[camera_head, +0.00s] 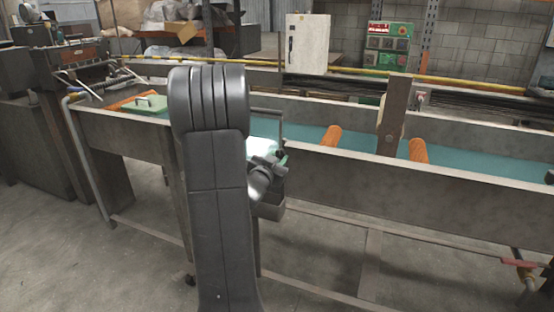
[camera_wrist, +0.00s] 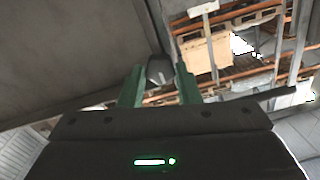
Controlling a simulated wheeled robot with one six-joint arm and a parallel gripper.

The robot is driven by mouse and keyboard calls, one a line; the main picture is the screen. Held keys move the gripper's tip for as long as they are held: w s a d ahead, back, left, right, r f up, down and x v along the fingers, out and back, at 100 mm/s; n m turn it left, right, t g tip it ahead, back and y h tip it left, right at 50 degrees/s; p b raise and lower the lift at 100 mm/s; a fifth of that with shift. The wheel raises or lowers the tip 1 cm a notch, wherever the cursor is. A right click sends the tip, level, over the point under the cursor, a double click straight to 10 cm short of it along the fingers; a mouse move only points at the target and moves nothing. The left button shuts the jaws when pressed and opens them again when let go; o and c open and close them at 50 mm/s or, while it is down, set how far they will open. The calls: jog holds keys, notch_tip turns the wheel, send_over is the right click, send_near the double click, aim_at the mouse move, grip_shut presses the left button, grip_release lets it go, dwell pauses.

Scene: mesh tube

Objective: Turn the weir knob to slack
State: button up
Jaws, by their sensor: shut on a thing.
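In the wrist view, the two green fingers of my gripper (camera_wrist: 158,84) stand on either side of a small grey, rounded knob (camera_wrist: 160,70). My gripper is shut on this knob, which sits by the edge of a large grey panel. I take it for the weir knob. No slack marking is readable. In the head view, my gripper (camera_head: 281,159) is at the near wall of the long tank (camera_head: 340,160), partly behind my dark arm. The knob cannot be made out there.
The tank holds green water, with orange rollers (camera_head: 331,136) and (camera_head: 418,150) and an upright brown post (camera_head: 393,115). A thin dark frame (camera_head: 283,122) rises just behind my gripper. A grey box (camera_head: 271,209) hangs below it. The concrete floor in front is clear.

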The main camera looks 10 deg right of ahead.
jog(key=o, duration=1)
jog(key=v, duration=1.4)
jog(key=shift+w, duration=0.1)
jog(key=x, duration=1.3)
jog(key=shift+w+d, duration=0.3)
